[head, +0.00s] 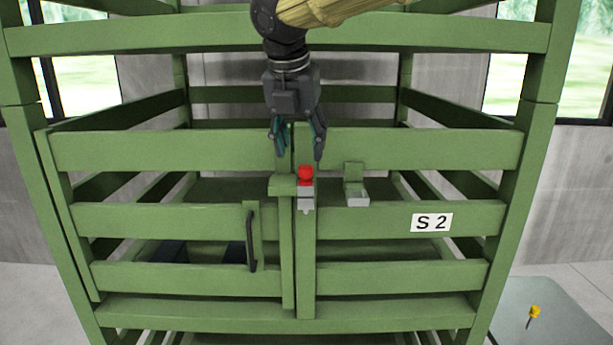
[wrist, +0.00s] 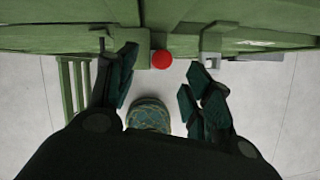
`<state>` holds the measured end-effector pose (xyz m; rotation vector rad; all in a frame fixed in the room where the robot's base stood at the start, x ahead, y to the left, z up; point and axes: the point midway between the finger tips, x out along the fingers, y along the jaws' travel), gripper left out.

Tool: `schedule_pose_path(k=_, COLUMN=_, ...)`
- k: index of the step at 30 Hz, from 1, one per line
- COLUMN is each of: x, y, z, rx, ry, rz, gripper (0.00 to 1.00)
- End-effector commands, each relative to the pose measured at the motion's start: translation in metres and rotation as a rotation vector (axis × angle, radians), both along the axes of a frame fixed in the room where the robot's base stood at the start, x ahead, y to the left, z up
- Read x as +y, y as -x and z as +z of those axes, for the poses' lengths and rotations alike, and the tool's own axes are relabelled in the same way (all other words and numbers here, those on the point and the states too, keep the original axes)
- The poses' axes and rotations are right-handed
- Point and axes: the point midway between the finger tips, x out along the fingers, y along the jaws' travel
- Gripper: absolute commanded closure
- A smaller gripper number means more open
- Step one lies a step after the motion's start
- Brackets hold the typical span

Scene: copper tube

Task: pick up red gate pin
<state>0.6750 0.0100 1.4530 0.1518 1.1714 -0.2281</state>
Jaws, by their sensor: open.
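The red gate pin (head: 305,174) has a round red head and sits upright in a grey metal bracket (head: 306,195) on the middle post of the green gate. My gripper (head: 300,158) is open and points down, its fingertips just above the pin's head in the head view. In the wrist view the red pin head (wrist: 162,60) shows beyond the gap between the two fingers of my gripper (wrist: 155,78). The fingers look apart from the pin. The pin's shaft is hidden in the bracket.
The green slatted crate (head: 150,150) fills the view. A second grey bracket (head: 356,190) is right of the pin, and a dark handle (head: 251,240) is left. A label S2 (head: 431,222) is on the right rail. A yellow-headed pin (head: 534,312) is on a grey surface at lower right.

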Motion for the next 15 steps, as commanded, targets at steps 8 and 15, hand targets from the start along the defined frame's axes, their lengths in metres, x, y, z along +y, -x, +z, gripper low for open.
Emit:
schedule_pose_path(k=8, x=-0.003, y=-0.005, z=-0.015, rx=0.001, ry=0.002, rz=-0.001, gripper=0.49)
schedule_pose_path(k=15, x=-0.009, y=-0.014, z=-0.044, rx=0.003, ry=0.002, rz=-0.002, gripper=0.49)
